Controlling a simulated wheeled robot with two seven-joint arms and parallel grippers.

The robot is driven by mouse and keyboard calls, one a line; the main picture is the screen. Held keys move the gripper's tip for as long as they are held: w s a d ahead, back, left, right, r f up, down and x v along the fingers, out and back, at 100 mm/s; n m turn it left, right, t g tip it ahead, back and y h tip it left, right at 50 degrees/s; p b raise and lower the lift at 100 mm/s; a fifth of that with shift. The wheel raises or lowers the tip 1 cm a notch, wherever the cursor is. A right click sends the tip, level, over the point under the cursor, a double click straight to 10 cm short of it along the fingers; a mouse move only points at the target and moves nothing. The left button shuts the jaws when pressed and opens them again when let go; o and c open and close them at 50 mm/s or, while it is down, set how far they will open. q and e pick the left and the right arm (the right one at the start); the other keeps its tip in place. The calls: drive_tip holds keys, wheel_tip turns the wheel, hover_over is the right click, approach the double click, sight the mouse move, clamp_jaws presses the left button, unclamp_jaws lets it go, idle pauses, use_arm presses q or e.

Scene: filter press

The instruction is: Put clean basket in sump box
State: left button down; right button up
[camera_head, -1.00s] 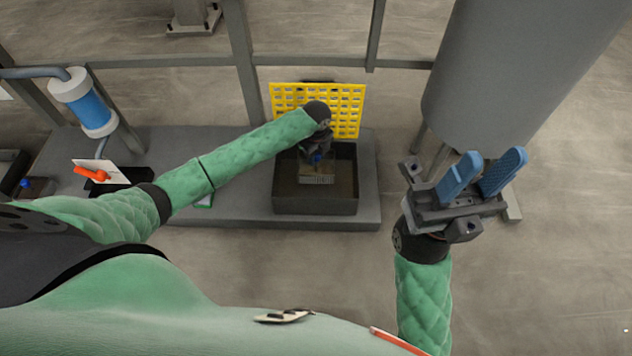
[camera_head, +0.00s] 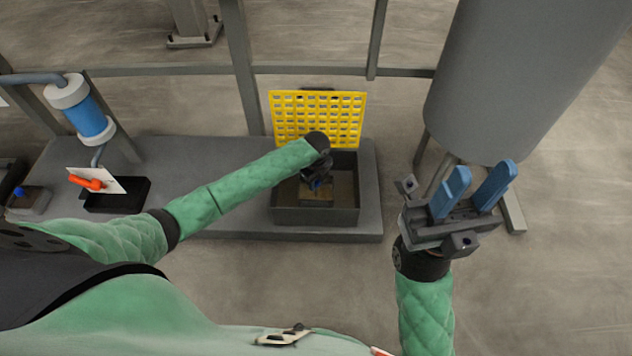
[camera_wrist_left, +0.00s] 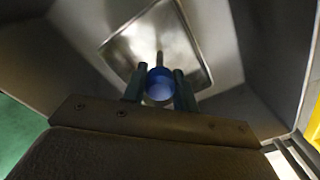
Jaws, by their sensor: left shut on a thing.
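The sump box (camera_head: 288,216) is a dark open-topped box on the grey platform, with a yellow slotted grate (camera_head: 318,106) standing upright at its back edge. My left gripper (camera_head: 317,184) points down inside the box. In the left wrist view its two fingers (camera_wrist_left: 160,88) are shut on a blue round part, which I take to be the top of the basket (camera_wrist_left: 161,86). A square metal plate or recess (camera_wrist_left: 120,50) shows beyond it, inside the box walls. My right gripper (camera_head: 472,196) has blue fingers spread apart, empty, right of the platform.
A blue and white cylinder (camera_head: 88,115) with a pipe stands at the left. A black tray (camera_head: 120,197) and a white plate with an orange handle (camera_head: 88,184) lie below it. A large grey tank (camera_head: 515,75) stands at the right. Frame posts and a rail run behind.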

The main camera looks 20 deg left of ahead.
use_arm(q)
drive_tip(key=c, duration=1.1)
unclamp_jaws()
drive_tip(key=shift+f, duration=0.1)
